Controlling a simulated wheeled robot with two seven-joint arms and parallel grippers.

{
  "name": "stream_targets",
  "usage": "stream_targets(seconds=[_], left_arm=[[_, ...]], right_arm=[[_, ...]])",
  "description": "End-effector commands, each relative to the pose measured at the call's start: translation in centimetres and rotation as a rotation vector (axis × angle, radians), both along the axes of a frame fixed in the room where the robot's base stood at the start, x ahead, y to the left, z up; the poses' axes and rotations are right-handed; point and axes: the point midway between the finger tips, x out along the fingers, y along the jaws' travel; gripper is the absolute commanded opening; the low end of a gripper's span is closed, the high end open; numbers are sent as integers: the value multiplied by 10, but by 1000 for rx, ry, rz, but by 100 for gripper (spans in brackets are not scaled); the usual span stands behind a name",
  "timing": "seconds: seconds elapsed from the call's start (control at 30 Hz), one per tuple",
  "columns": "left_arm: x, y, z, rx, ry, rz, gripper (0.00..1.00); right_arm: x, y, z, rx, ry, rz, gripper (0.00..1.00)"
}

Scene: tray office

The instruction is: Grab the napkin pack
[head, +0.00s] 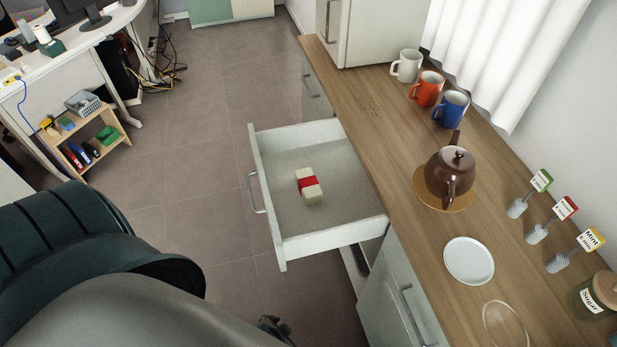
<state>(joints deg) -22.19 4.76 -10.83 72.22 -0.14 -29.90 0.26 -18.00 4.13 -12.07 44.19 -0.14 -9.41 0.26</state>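The napkin pack (309,186) is a small off-white block with a red band around its middle. It lies on the floor of the pulled-out white drawer (318,245), with nothing touching it. A small dark part, which looks like my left gripper (274,329), shows at the bottom edge, below and apart from the drawer. Its fingers are mostly hidden or cut off, so I cannot tell whether it is open or shut. My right gripper is not in view.
The wooden counter (375,125) right of the drawer holds several mugs, a brown teapot (450,170), a white plate (469,261), tea tags and a sugar jar (598,293). The drawer is otherwise empty. Tiled floor left of it is clear.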

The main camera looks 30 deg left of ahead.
Motion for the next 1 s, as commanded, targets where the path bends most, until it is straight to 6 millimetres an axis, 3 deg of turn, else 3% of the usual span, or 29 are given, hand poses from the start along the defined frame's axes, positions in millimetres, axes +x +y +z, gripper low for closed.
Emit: stream_targets(seconds=[0.03,0.2,0.5,0.7,1.0], left_arm=[[11,0,34,0,-5,3,100],[35,0,120,7,1,11,100],[48,6,279,18,11,25,100],[43,9,341,24,18,29,100],[32,14,409,29,21,34,100]], right_arm=[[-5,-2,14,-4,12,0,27],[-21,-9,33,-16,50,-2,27],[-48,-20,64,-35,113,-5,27],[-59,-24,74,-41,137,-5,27],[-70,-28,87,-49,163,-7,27]])
